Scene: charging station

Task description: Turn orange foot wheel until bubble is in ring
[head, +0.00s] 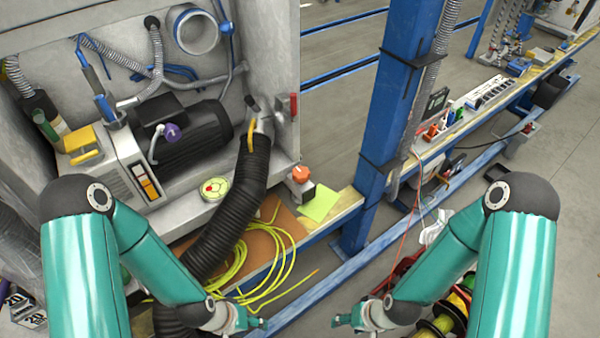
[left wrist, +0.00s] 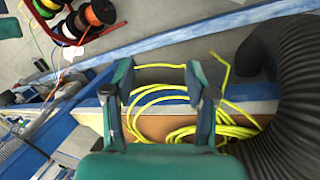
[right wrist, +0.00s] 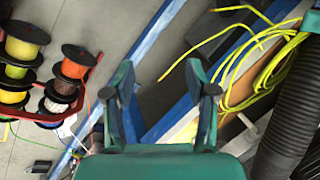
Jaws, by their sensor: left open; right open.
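An orange wheel (head: 300,174) sits on top of a small grey block at the right end of the machine's ledge in the head view. A round yellow-green disc with a red spot (head: 214,188), perhaps the bubble level, lies on the ledge left of the black hose. Its bubble is too small to make out. My left gripper (head: 250,323) is open and empty, below and left of the wheel, above the yellow cable; its open fingers show in the left wrist view (left wrist: 160,82). My right gripper (head: 347,319) is open and empty, lower right of the wheel; it also shows in the right wrist view (right wrist: 163,88).
A thick black hose (head: 238,205) runs down past the disc. Coiled yellow cable (head: 270,255) lies on the bench front. A yellow-green sheet (head: 320,203) lies beside the wheel's block. A blue post (head: 395,90) stands to the right. Cable spools (right wrist: 75,62) stand low at right.

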